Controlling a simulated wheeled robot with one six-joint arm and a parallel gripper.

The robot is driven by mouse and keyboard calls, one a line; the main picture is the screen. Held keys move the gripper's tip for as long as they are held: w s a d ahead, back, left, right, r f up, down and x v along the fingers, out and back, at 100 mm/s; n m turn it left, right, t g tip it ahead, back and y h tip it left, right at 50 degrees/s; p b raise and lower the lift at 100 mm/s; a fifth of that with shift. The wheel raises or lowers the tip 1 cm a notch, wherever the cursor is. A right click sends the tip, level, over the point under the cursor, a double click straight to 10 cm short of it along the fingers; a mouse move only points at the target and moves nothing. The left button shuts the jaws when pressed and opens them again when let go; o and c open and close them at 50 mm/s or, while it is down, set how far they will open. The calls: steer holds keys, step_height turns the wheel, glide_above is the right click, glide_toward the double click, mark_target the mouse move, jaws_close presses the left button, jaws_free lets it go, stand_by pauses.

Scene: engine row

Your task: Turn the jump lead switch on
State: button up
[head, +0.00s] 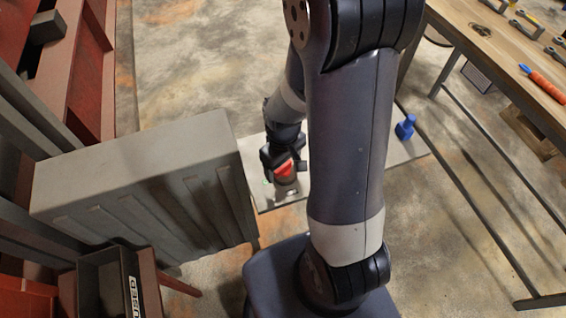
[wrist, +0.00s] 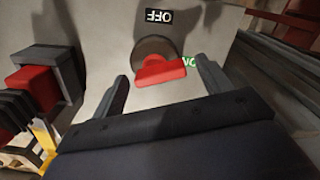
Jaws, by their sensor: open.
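The jump lead switch (wrist: 160,70) has a red bar handle on a dark round base, set on a light grey panel (wrist: 100,55). A black OFF label (wrist: 153,16) is above the base in the wrist view. A green ON label (wrist: 188,62) shows at the handle's right end, which partly covers it. My gripper (wrist: 163,72) is open, with one finger on each side of the red handle. I cannot tell whether either finger touches it. In the head view my gripper (head: 283,158) is over the red handle (head: 284,170), partly hiding the switch.
A large grey ribbed box (head: 135,165) stands close left of the panel in the head view. A blue object (head: 405,127) is at the panel's right. A wooden workbench (head: 500,50) with tools is at the far right. A red block (wrist: 35,88) is left in the wrist view.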

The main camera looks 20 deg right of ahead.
mark_target(283, 166)
steer(key=shift+c, duration=0.5)
steer(key=c, duration=0.9)
steer(key=shift+w+f+m+b, duration=0.1)
steer(key=shift+m+b, duration=0.3)
steer(key=shift+m, duration=0.6)
steer(key=shift+w+m+b, duration=0.1)
steer(key=shift+m+b, duration=0.2)
steer(key=shift+m, duration=1.1)
steer(key=o, duration=1)
steer(key=shift+r, duration=0.2)
step_height(283, 166, up, 11)
steer(key=shift+f, duration=0.2)
